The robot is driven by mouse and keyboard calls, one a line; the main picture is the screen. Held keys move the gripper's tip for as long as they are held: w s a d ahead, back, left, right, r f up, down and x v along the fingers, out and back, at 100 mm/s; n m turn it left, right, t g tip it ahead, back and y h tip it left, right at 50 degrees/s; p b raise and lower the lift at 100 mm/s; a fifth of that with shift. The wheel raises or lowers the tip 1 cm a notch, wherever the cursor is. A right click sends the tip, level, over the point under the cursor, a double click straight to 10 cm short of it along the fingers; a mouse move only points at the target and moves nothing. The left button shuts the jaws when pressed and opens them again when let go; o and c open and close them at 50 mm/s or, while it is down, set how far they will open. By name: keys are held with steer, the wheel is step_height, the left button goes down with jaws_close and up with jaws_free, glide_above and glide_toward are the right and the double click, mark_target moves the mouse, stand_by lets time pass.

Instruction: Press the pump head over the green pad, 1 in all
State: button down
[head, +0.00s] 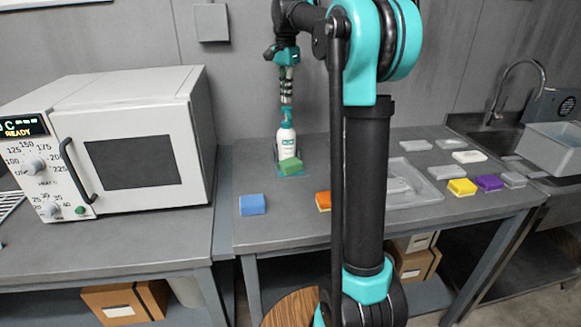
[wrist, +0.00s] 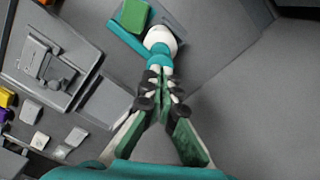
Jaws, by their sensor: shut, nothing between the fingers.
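A white pump bottle (head: 287,143) with a teal pump head (head: 286,116) stands upright on the grey bench. A green pad (head: 290,166) lies at the foot of the bottle, on its near side. My gripper (head: 286,101) points down just above the pump head, its fingers shut and empty. In the wrist view, the shut fingertips (wrist: 161,73) line up with the teal pump head (wrist: 159,58), and the green pad (wrist: 134,15) lies beyond it. I cannot tell whether the fingertips touch the head.
A blue pad (head: 252,204) and an orange pad (head: 323,201) lie nearer on the bench. Yellow (head: 462,187), purple (head: 488,183) and grey pads lie to the right, near a grey tray (head: 420,190). A white oven (head: 125,140) stands left. A sink is far right.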

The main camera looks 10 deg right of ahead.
mark_target(286, 107)
steer(key=shift+f, duration=0.1)
stand_by(0.3)
steer(key=shift+f, duration=1.75)
steer(key=shift+r, duration=1.85)
step_height(286, 107, up, 6)
